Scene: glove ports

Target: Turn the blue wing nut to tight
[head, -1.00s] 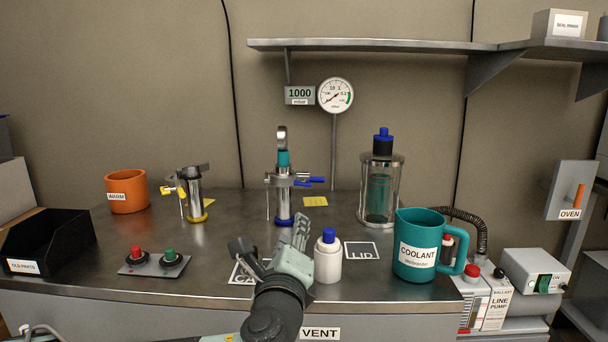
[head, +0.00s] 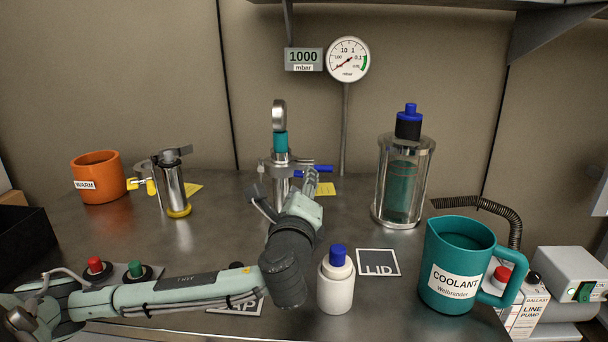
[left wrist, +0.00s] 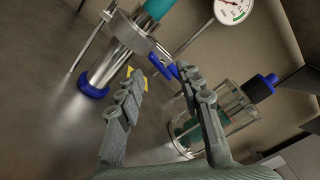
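The blue wing nut (head: 318,169) sticks out to the right of the clamp on the middle metal post (head: 281,160), which has a teal upper part. In the left wrist view the blue wing nut (left wrist: 162,67) shows just beyond my fingertips, near the gap between them. My left gripper (head: 285,186) is open, its fingers spread in front of the post, and nothing is held. In the left wrist view, the left gripper (left wrist: 160,78) seems apart from the nut. Part of the post is hidden behind the fingers in the head view. My right gripper is not in view.
A white bottle with a blue cap (head: 336,280) stands close to the right of my left wrist. A glass vessel (head: 382,200) and a teal coolant jug (head: 450,255) stand further right. A short post with a yellow wing nut (head: 172,185) and an orange cup (head: 99,180) are at left.

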